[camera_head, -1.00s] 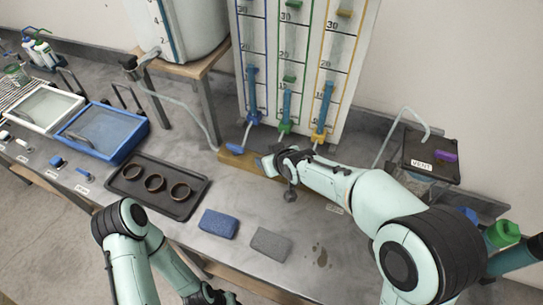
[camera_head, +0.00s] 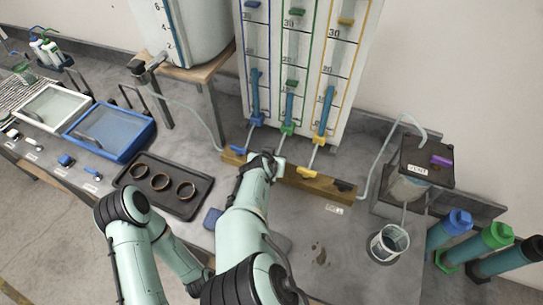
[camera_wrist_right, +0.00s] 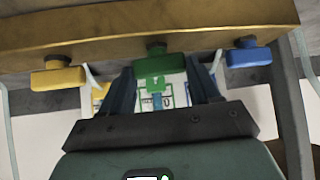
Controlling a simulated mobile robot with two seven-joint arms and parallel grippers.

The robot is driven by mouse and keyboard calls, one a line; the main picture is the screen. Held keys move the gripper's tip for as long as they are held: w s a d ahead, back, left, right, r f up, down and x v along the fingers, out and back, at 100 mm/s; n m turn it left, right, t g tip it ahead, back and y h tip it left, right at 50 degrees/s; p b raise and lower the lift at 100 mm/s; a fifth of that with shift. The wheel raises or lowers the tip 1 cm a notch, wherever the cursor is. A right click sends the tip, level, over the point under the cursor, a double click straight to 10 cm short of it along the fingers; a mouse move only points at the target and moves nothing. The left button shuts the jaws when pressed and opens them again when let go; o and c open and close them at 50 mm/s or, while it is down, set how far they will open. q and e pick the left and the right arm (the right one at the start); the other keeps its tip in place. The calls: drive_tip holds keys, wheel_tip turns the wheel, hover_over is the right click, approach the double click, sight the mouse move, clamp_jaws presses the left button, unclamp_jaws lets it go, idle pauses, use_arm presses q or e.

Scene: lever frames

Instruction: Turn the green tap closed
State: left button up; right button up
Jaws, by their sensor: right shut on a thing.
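The green tap (camera_wrist_right: 161,66) is on the wooden bar (camera_wrist_right: 90,28) in the right wrist view, between the yellow tap (camera_wrist_right: 58,78) and the blue tap (camera_wrist_right: 249,56). My right gripper (camera_wrist_right: 161,80) is shut on the green tap, one dark finger on either side of its handle. In the head view my right gripper (camera_head: 268,163) reaches the front of the bar (camera_head: 300,180) and hides the green tap. The blue tap (camera_head: 238,150) shows left of it. My left arm shows at the lower left, but its gripper is hidden.
Behind the bar stands a panel of blue, green and yellow marked columns (camera_head: 290,65). A dark tray with rings (camera_head: 150,203) lies to the left. A cup (camera_head: 386,244) and a vent box (camera_head: 428,163) stand to the right. The counter front right of the bar is fairly clear.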

drive_tip(key=shift+m+h, duration=0.3)
drive_tip(key=shift+m, duration=0.1)
drive_tip(key=shift+f, duration=0.1)
drive_tip(key=o, duration=1.1)
drive_tip(key=shift+c, duration=0.2)
